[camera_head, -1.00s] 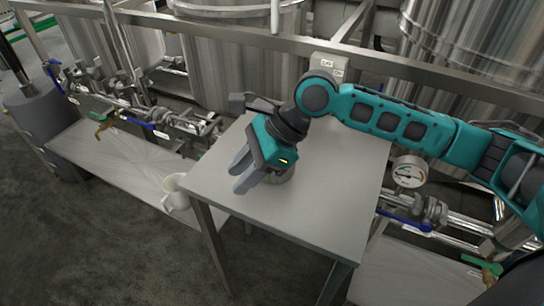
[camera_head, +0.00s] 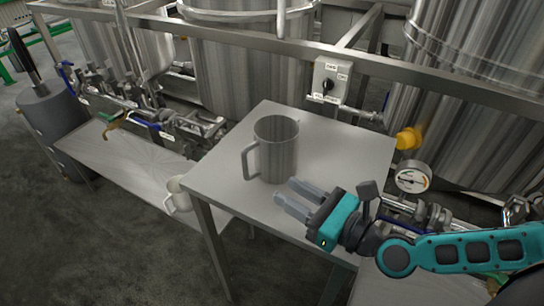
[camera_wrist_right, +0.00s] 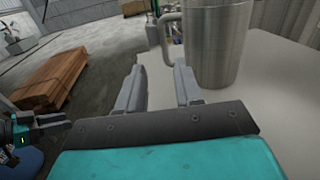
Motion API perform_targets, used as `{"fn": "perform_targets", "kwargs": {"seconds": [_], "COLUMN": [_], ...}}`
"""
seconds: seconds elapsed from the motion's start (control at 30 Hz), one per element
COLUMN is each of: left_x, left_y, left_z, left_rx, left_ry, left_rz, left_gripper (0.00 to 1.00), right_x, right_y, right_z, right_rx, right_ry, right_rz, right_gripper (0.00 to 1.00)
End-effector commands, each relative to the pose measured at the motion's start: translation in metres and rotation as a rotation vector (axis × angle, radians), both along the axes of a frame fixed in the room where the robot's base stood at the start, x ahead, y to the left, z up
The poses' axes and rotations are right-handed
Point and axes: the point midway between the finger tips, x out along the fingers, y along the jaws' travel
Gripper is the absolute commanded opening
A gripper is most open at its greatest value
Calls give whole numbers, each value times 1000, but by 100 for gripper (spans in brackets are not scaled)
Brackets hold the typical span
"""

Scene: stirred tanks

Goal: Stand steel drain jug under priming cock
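The steel drain jug (camera_head: 277,146) stands upright on the steel table (camera_head: 222,187), its handle to the left. My right gripper (camera_head: 284,191) is just in front of the jug, low over the table's front edge, with fingers apart and nothing between them. In the right wrist view the open fingers (camera_wrist_right: 158,88) point forward, and the jug (camera_wrist_right: 215,45) stands just beyond the right finger, its handle to the left. A cock with a green handle (camera_head: 108,117) sits on the pipes at the left; I cannot tell if it is the priming cock.
A white jug (camera_head: 178,194) stands on the low bench (camera_head: 130,165) at the left. A switch box (camera_head: 331,82), a yellow knob (camera_head: 408,138) and a pressure gauge (camera_head: 413,178) are behind and right of the table. Wood stacks (camera_wrist_right: 52,78) lie on the floor.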

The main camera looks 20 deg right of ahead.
Motion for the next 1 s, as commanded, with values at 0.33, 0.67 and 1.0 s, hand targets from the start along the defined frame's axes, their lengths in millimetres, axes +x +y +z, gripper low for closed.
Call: {"fn": "perform_targets", "kwargs": {"seconds": [0.33,0.67,1.0], "left_x": [-2,-3,-3], "left_y": [0,0,-1], "left_z": [7,11,19], "left_rx": [-1,0,-1], "left_ry": [4,6,6], "left_rz": [0,0,-1], "left_gripper": [43,43,43], "right_x": [37,68,101], "right_y": [14,30,46], "right_z": [3,1,4], "right_rx": [8,5,4], "right_ry": [-11,-7,-10], "right_rz": [-25,-22,-22], "right_gripper": [35,35,35]}}
